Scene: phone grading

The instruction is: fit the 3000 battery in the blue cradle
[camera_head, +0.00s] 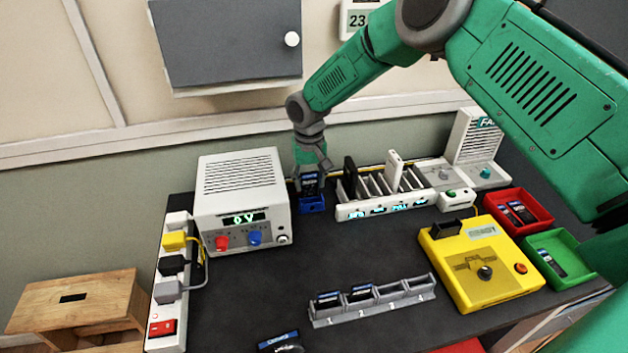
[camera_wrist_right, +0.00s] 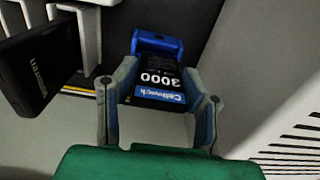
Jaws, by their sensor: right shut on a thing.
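The 3000 battery (camera_wrist_right: 158,85) is black with a blue label end, and its "3000" print shows in the right wrist view. My right gripper (camera_head: 311,173) is shut on it, one finger on each side, at the back of the table. The blue cradle (camera_head: 312,203) stands on the table between the white power supply and the charging rack. In the head view the battery is right above the cradle. In the wrist view the cradle (camera_wrist_right: 158,43) shows at the battery's far end. I cannot tell how far the battery sits in it. My left gripper is not in view.
The white power supply (camera_head: 243,203) stands close on the left. The white charging rack (camera_head: 385,205) with dark and white items stands close on the right. A grey numbered holder (camera_head: 372,309), yellow tester (camera_head: 477,260), red bin (camera_head: 519,208) and green bin (camera_head: 560,258) lie nearer. The table's middle is clear.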

